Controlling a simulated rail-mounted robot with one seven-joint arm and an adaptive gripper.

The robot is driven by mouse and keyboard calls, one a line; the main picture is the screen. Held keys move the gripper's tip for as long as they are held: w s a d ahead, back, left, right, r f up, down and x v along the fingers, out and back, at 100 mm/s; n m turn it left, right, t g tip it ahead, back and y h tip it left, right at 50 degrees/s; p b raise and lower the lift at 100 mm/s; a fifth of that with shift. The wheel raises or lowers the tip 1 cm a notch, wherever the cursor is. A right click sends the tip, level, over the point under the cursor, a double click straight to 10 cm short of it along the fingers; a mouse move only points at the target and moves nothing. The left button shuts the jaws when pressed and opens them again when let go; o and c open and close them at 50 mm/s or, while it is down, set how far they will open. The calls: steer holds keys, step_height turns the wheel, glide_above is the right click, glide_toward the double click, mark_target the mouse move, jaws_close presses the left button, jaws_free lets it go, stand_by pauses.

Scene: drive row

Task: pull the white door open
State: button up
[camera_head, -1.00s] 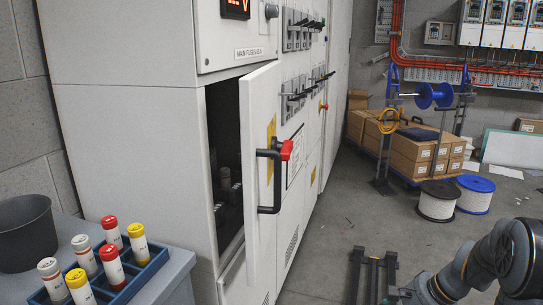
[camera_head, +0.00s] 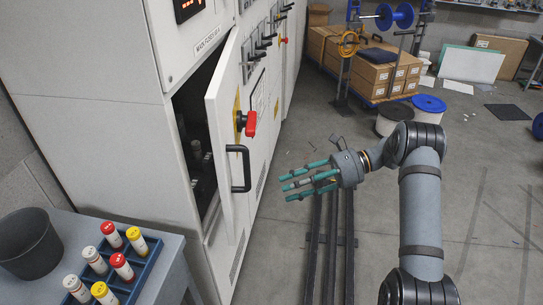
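The white door (camera_head: 226,130) of the tall cabinet stands partly open, with a dark gap on its left side. A black bar handle (camera_head: 246,168) and a red knob (camera_head: 250,124) are on its outer face. My gripper (camera_head: 290,183) is to the right of the handle, apart from it, with its teal fingers spread and pointing left toward the door. Nothing shows between the fingers. Dark parts inside the cabinet show through the gap, mostly in shadow.
A grey table at lower left bears a dark pot (camera_head: 28,246) and a blue rack (camera_head: 146,262) of capped tubes. Dark rails (camera_head: 330,245) run along the floor below my gripper. Cardboard boxes (camera_head: 370,72) and cable spools stand at the back. The floor at right is open.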

step_height(320, 180, up, 7)
steer(key=a+m+y, duration=0.2)
steer(key=y, duration=0.1)
steer(key=p, duration=0.2)
glide_above(248, 187)
steer(key=shift+w, duration=0.15)
steer(key=shift+c, duration=0.9)
steer(key=c, duration=0.8)
jaws_close()
